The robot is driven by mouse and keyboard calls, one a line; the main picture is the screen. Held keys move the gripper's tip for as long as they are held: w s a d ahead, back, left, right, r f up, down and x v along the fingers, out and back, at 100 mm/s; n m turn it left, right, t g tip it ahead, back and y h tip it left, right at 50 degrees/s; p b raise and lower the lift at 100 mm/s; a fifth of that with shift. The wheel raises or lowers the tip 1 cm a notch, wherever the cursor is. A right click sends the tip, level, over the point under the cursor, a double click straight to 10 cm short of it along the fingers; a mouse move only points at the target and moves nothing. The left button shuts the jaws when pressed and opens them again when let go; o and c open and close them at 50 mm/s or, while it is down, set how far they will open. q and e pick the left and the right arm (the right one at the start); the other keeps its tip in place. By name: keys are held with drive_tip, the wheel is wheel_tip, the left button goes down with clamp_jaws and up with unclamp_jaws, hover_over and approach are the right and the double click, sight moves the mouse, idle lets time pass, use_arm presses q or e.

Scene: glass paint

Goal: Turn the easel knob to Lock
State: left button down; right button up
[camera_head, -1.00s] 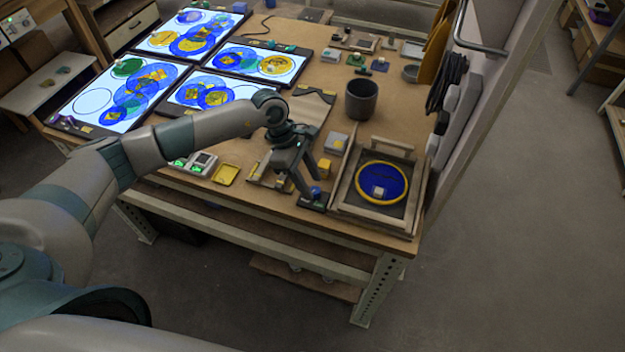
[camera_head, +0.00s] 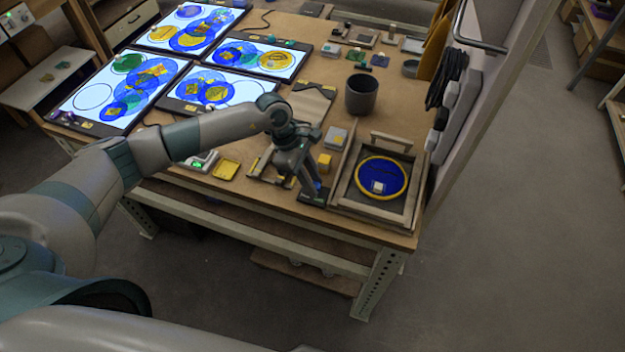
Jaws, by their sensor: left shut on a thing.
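The wooden frame (camera_head: 341,192), which looks like the easel, lies at the front right of the table with a yellow-rimmed blue disc (camera_head: 382,172) in it. A small dark base (camera_head: 312,203) sits just left of the frame, at the table's front edge. My left gripper (camera_head: 312,190) points down over this base, its fingers close together, shut on the blue knob there. The fingers hide the knob, so its setting cannot be read. My right gripper is not in view.
A yellow block (camera_head: 324,163) and a grey block (camera_head: 336,138) stand just behind the gripper. A dark cup (camera_head: 361,94) stands farther back. Lit panels (camera_head: 127,88) with coloured discs cover the left of the table. A yellow tray (camera_head: 226,169) lies left of the gripper.

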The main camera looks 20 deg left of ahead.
use_arm(q)
drive_tip(key=shift+n, duration=0.3)
drive_tip(key=shift+f+n+t+b, duration=0.1)
drive_tip(key=shift+n+t+b, duration=0.3)
drive_tip(key=shift+n+b, duration=0.3)
drive_tip(key=n+b, duration=0.1)
drive_tip(key=n, duration=0.1)
drive_tip(key=n+t+b, duration=0.1)
drive_tip(key=n, duration=0.1)
drive_tip(key=shift+s+d+t+b, duration=0.1)
drive_tip(key=shift+s+t+b, duration=0.1)
drive_tip(key=shift+t+b, duration=0.15)
drive_tip(key=n+t+y+b, duration=0.1)
drive_tip(key=n+b, duration=0.1)
drive_tip(key=n, duration=0.1)
drive_tip(key=shift+n, duration=0.3)
drive_tip(key=shift+d+n+t+y+b, duration=0.1)
drive_tip(key=shift+n+t+y+b, duration=0.35)
drive_tip(key=shift+n+b, duration=0.6)
drive_tip(key=shift+n, duration=0.25)
drive_tip(key=c, duration=1.5)
unclamp_jaws()
drive_tip(key=shift+s, duration=0.1)
